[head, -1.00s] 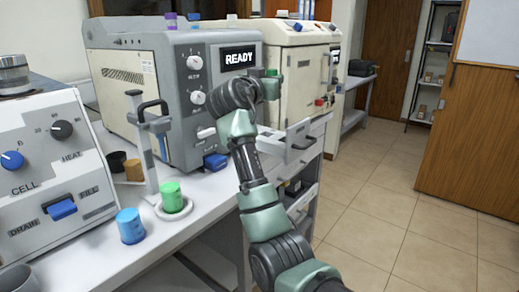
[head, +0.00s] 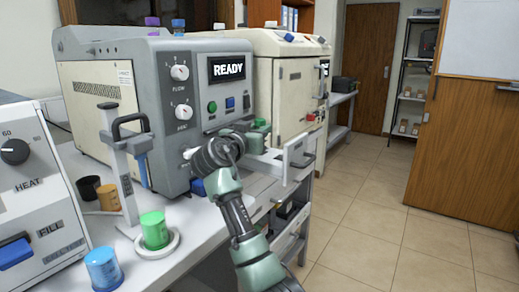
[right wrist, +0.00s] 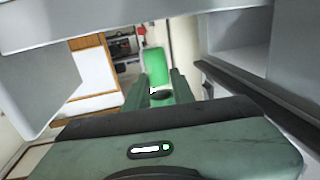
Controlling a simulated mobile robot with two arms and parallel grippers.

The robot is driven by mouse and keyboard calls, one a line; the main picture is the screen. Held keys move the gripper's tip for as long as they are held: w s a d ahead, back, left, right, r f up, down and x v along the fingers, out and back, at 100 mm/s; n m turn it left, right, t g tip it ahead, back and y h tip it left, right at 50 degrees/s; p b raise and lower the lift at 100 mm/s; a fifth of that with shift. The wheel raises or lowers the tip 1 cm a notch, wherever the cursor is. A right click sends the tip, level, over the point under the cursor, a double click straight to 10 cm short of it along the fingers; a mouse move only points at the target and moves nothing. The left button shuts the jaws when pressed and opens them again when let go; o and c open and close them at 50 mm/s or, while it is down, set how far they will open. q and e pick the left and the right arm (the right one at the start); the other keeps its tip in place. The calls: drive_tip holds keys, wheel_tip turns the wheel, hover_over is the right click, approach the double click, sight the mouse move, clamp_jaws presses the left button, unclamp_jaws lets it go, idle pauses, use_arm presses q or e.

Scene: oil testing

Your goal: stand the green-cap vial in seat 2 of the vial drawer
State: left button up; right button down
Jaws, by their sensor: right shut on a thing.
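My right gripper (head: 257,131) is shut on the green-cap vial (head: 260,122), low in front of the grey machine's right side. In the right wrist view the green cap (right wrist: 155,66) sits between the two fingers (right wrist: 158,88); the lower part of the vial is hidden. The pulled-out drawer (head: 299,156), with a pale front panel, is just beside and below the gripper. Its seats are hidden in the head view, so I cannot tell which seat the vial is over. My left gripper is not in view.
The grey READY machine (head: 150,75) stands behind my right arm. A green-topped jar (head: 153,230) on a round stand, a blue jar (head: 103,270) and a brown jar (head: 108,197) are on the bench at left. The floor at right is clear.

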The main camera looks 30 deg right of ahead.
wheel_tip(320, 180, down, 5)
drive_tip(key=shift+r, duration=0.15)
use_arm(q)
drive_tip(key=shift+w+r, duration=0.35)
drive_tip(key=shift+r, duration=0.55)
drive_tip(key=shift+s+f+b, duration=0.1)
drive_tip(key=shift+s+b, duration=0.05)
drive_tip(key=shift+b, duration=0.15)
use_arm(e)
drive_tip(key=shift+f, duration=0.25)
